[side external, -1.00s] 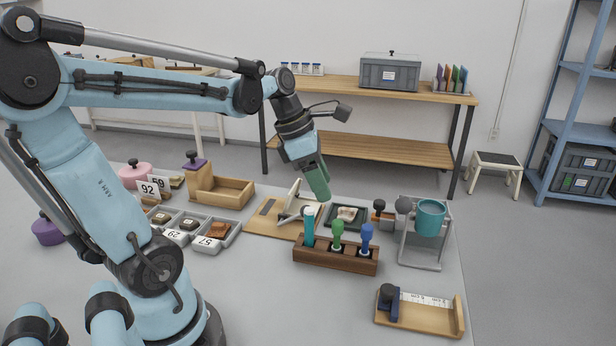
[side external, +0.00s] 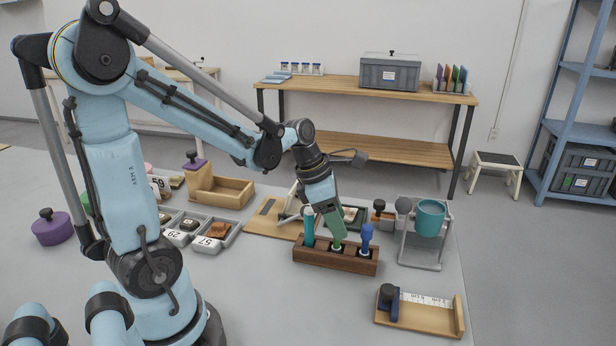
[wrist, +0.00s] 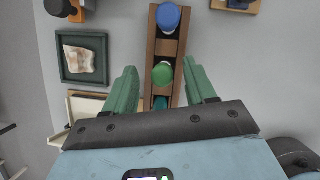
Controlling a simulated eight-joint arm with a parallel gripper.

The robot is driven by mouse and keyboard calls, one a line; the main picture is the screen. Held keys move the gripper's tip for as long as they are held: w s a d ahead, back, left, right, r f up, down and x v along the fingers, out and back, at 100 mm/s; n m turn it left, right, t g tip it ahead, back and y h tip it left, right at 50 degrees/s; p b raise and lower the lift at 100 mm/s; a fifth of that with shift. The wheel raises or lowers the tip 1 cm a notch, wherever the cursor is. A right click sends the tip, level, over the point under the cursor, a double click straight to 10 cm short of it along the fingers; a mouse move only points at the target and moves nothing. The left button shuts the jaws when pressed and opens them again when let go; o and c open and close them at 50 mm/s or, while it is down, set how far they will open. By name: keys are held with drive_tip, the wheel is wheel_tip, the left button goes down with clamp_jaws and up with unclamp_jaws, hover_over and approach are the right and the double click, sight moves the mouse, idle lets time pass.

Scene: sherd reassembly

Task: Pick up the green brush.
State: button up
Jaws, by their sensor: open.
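The green brush stands upright in the middle slot of a dark wooden rack (side external: 313,255). In the wrist view the round top of the green brush (wrist: 163,73) lies between my two green fingers. My gripper (wrist: 163,80) is open, with one finger on each side of the brush and a gap on both sides. In the side view my gripper (side external: 338,232) is low over the rack and hides most of the green brush, whose lower part (side external: 337,245) shows below the fingertips.
In the same rack a blue brush (side external: 366,238) stands to the right and a teal tool (side external: 309,228) to the left. A grey stand with a teal cup (side external: 431,217) is at right. A green-framed tray with a sherd (wrist: 81,56) lies close by.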

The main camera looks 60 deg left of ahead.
drive_tip(key=shift+x, duration=1.45)
drive_tip(key=shift+d, duration=0.1)
clamp_jaws()
drive_tip(key=shift+r, duration=0.15)
